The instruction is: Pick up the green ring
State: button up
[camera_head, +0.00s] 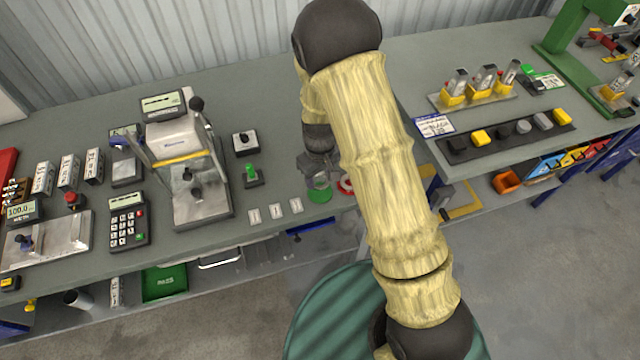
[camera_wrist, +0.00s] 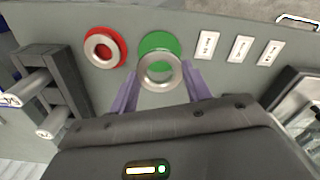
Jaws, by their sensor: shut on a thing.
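A plain metal ring (camera_wrist: 160,86) sits between the two purple fingers of my gripper (camera_wrist: 162,73) in the wrist view. My gripper is shut on this ring. A flat green disc (camera_wrist: 160,38) shows behind and through it, and the ring looks a little above the disc. In the head view, my gripper (camera_head: 320,172) is over the green disc (camera_head: 320,196) near the table's front edge. There the ring shows as a pale shape in the jaws. Whether the ring is fully clear of the disc I cannot tell.
A red disc (camera_wrist: 118,40) with another metal ring (camera_wrist: 90,48) lies beside the green disc. Several white labelled tags (camera_wrist: 240,48) lie on its other side. A green-knobbed switch (camera_head: 252,175) and a press-like machine (camera_head: 190,170) stand left on the table.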

jog(key=shift+r+b, duration=0.4)
jog(key=shift+r, duration=1.9)
jog(key=shift+w, duration=0.1)
